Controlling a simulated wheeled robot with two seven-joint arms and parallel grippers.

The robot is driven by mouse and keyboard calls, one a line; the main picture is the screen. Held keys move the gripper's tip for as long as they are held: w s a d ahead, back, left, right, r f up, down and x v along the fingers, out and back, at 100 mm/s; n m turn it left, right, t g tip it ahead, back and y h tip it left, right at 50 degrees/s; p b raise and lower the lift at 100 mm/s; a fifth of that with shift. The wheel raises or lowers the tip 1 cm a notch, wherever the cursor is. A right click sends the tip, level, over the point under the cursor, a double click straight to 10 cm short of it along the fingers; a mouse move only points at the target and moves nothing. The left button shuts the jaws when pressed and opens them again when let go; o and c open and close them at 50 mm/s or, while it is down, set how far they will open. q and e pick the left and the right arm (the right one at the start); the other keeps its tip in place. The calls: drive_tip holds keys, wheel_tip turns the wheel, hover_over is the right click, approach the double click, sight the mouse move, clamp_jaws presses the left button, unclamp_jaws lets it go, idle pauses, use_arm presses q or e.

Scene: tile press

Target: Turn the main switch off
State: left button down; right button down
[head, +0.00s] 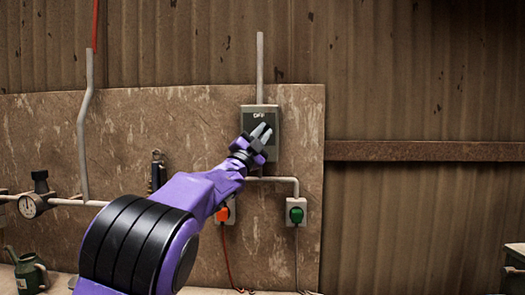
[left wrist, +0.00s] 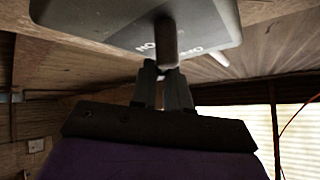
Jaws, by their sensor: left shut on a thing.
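The main switch is a grey box (head: 246,119) on the wall panel, with an OFF label near its top in the head view. My left gripper (head: 262,132) is in front of the box and covers part of it. In the left wrist view the box (left wrist: 105,22) is overhead, and a dark handle (left wrist: 167,40) sticks out from its face. My left gripper (left wrist: 166,72) is shut on the handle's end. Lettering shows beside the handle there, partly hidden. The handle is hidden in the head view. My right gripper is in neither view.
An orange plug (head: 222,214) and a green plug (head: 296,214) sit in sockets below the box. A pressure gauge (head: 31,206) and a green can (head: 29,272) are at the left. The corrugated wall at the right is clear except for a horizontal beam (head: 420,151).

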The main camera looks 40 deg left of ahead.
use_arm(q)
drive_tip(key=shift+s+a+r+n+g+y+b, duration=0.25)
drive_tip(key=shift+n+g+y, duration=0.6)
drive_tip(key=shift+n+y, duration=2.3)
drive_tip(key=shift+s+a+r+n+g+y+b, duration=0.3)
drive_tip(key=shift+n+g+y, duration=0.5)
drive_tip(key=shift+n+y, duration=2.4)
drive_tip(key=shift+s+a+r+n+g+y+b, duration=0.1)
drive_tip(key=shift+a+r+n+g+y+b, duration=0.5)
drive_tip(key=shift+n+y, duration=2.55)
drive_tip(key=shift+d+f+n+g+h+p, duration=0.1)
drive_tip(key=shift+d+n+g+h+p, duration=0.1)
drive_tip(key=shift+n+g, duration=0.25)
drive_tip(key=shift+d+f+n+g+h+p, duration=0.1)
drive_tip(key=shift+n+g+p, duration=0.1)
drive_tip(key=shift+n, duration=0.35)
drive_tip(key=c, duration=1.1)
unclamp_jaws()
drive_tip(key=shift+a+f, duration=0.1)
drive_tip(key=shift+w+a+f, duration=0.1)
drive_tip(key=shift+f, duration=0.05)
drive_tip(key=shift+f, duration=0.1)
drive_tip(key=b+v, duration=0.6)
drive_tip(key=v, duration=0.4)
